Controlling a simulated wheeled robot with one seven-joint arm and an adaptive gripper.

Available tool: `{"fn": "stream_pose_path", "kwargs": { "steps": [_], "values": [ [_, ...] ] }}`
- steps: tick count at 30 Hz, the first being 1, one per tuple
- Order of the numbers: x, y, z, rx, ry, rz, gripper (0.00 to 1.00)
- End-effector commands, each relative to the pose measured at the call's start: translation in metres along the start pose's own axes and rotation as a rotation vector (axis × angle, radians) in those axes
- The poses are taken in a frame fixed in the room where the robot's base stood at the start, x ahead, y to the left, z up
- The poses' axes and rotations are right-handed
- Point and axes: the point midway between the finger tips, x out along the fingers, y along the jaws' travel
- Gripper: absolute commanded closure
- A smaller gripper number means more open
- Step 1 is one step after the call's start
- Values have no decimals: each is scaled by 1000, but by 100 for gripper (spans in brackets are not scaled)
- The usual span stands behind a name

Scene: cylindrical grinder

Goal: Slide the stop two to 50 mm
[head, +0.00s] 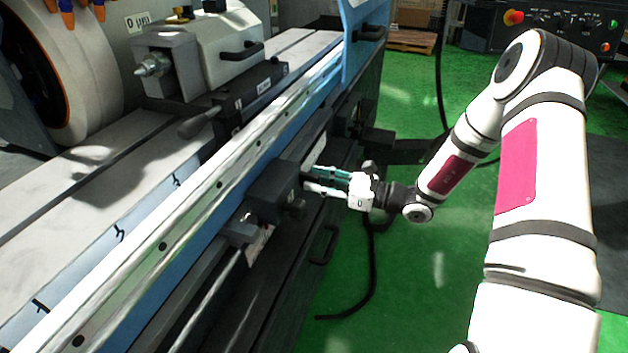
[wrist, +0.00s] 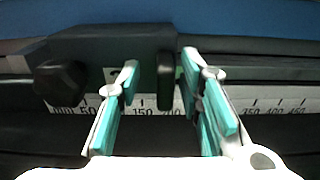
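A dark stop block (wrist: 100,50) with a round knob (wrist: 60,84) spans the upper left of the wrist view. A partly hidden label on it may read 2. A dark upright tab (wrist: 165,80) stands at its right end. A white scale (wrist: 262,103) runs below; 350, 400 and 450 read at right, while the left numbers are partly covered. My gripper (wrist: 160,66) is open, its teal-padded fingers on either side of the tab. I cannot tell if they touch it. In the head view my gripper (head: 307,181) is at the dark block (head: 274,191) on the machine's front.
A second dark bracket (head: 240,231) and a rod (head: 205,300) lie nearer along the machine front. The long rail (head: 190,215) rises behind my gripper. A black cable (head: 372,270) hangs below. The green floor (head: 430,270) is open on the right.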

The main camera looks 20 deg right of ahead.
Motion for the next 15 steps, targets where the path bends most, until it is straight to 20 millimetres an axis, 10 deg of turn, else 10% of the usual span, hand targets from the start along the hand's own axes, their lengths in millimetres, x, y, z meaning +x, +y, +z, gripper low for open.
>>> {"fn": "stream_pose_path", "kwargs": {
  "steps": [15],
  "values": [
    [-95,1,-1,2,1,-1,67]
  ]
}}
